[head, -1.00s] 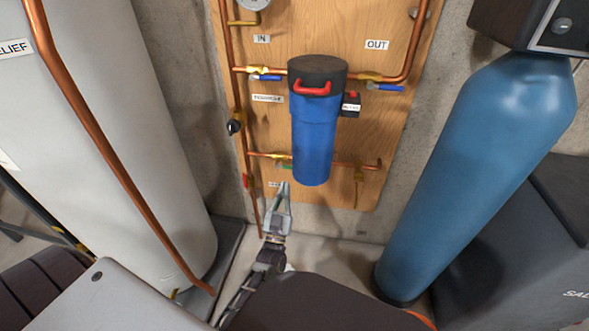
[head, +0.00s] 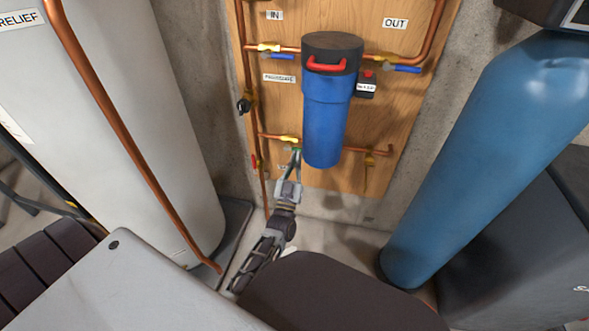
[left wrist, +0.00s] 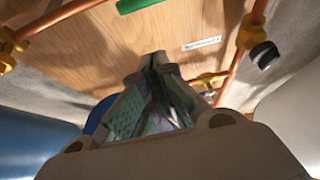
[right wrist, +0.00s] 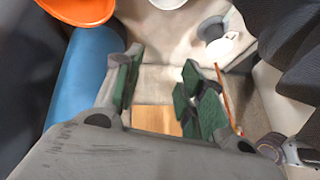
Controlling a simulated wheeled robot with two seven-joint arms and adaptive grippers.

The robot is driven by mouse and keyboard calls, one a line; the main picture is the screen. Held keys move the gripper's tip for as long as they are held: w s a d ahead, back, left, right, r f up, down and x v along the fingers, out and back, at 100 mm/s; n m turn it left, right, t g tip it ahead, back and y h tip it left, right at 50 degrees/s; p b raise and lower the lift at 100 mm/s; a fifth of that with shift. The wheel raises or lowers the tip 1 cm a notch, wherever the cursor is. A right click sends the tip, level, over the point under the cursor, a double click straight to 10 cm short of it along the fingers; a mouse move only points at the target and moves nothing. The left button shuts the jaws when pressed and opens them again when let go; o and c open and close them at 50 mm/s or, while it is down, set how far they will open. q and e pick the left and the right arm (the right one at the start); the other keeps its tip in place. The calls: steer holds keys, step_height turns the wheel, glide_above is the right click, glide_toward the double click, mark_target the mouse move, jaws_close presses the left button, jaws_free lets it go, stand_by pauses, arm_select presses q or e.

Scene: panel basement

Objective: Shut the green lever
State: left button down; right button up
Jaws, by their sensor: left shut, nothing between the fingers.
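The green lever (head: 297,149) is a small handle on the lower copper pipe, left of the blue filter housing. In the left wrist view the green lever (left wrist: 140,4) shows as a green bar at the top edge, partly cut off. My left gripper (head: 295,158) is shut and empty, with its tips just below the lever. In the left wrist view the left gripper's tips (left wrist: 158,62) point up toward the lever. My right gripper (right wrist: 157,82) is open and empty, away from the panel, and shows only in the right wrist view.
The blue filter housing (head: 325,120) stands out from the wooden panel close to the lever's right. A red lever (head: 254,162) sits to the left. Blue levers (head: 402,68) are higher up. A grey tank (head: 150,130) and a blue tank (head: 470,160) flank the panel.

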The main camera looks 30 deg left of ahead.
mark_target(297, 149)
arm_select(q)
steer(key=shift+w+a+f+b, duration=0.15)
steer(key=shift+w+a+b, duration=0.1)
steer(key=shift+w+b, duration=0.55)
steer(key=shift+w+a+f+b, duration=0.2)
steer(key=shift+w+b, duration=0.2)
steer(key=shift+w, duration=0.65)
steer(key=shift+w+a+f+b, duration=0.15)
steer(key=shift+w+a+b, duration=0.1)
steer(key=shift+w+b, duration=0.55)
arm_select(e)
steer(key=shift+t+y, duration=0.4)
steer(key=shift+s+a+f, duration=0.1)
steer(key=shift+a+f, duration=0.15)
steer(key=shift+f, duration=1.25)
steer(key=shift+a+f, duration=0.2)
steer(key=shift+f, duration=1.25)
arm_select(q)
steer(key=shift+w+f+m+h+p, duration=0.1)
steer(key=shift+w+m+h+p, duration=0.05)
steer(key=shift+m+h+p, duration=0.3)
arm_select(e)
steer(key=shift+w+r, duration=0.25)
steer(key=shift+r, duration=0.1)
